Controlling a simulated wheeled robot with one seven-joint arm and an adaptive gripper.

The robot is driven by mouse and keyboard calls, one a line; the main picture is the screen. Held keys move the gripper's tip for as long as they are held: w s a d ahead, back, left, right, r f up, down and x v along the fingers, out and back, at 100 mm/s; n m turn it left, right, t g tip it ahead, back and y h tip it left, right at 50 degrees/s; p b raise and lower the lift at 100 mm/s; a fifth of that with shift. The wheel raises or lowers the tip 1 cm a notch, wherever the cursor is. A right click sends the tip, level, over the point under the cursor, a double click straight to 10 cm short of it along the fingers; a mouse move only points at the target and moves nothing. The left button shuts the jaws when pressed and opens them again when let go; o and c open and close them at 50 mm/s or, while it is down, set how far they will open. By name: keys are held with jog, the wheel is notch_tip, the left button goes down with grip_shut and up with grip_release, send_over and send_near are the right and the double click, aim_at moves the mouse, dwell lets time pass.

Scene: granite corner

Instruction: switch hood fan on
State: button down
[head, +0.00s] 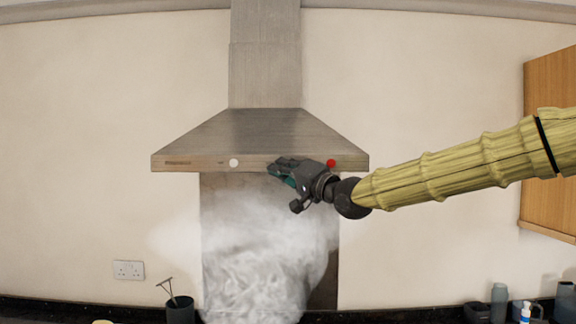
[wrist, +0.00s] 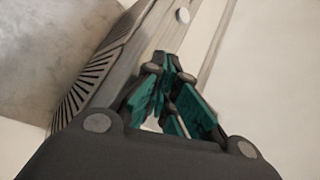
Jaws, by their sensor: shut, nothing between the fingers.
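The range hood (head: 262,135) is a grey metal canopy on the wall. Its front strip carries a white round button (head: 234,162) left of centre and a red round button (head: 331,163) near the right end. My gripper (head: 279,172) is at the lower edge of the front strip, between the two buttons. Its teal-padded fingers point left. In the wrist view my gripper (wrist: 165,70) is shut and empty, with the white button (wrist: 183,15) beyond the fingertips, apart from them. The vent slots of the hood (wrist: 95,70) show at left there. I cannot tell whether the fingers touch the strip.
White steam (head: 255,260) rises below the hood. A wooden cabinet (head: 550,140) hangs at right. A dark utensil pot (head: 180,311) and bottles (head: 499,300) stand on the counter. A wall socket (head: 128,270) is at lower left. The wall left of the hood is clear.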

jog(key=shift+s, duration=0.4)
jog(key=s+b, duration=0.3)
jog(key=s, duration=0.3)
dwell(0.5)
dwell(1.2)
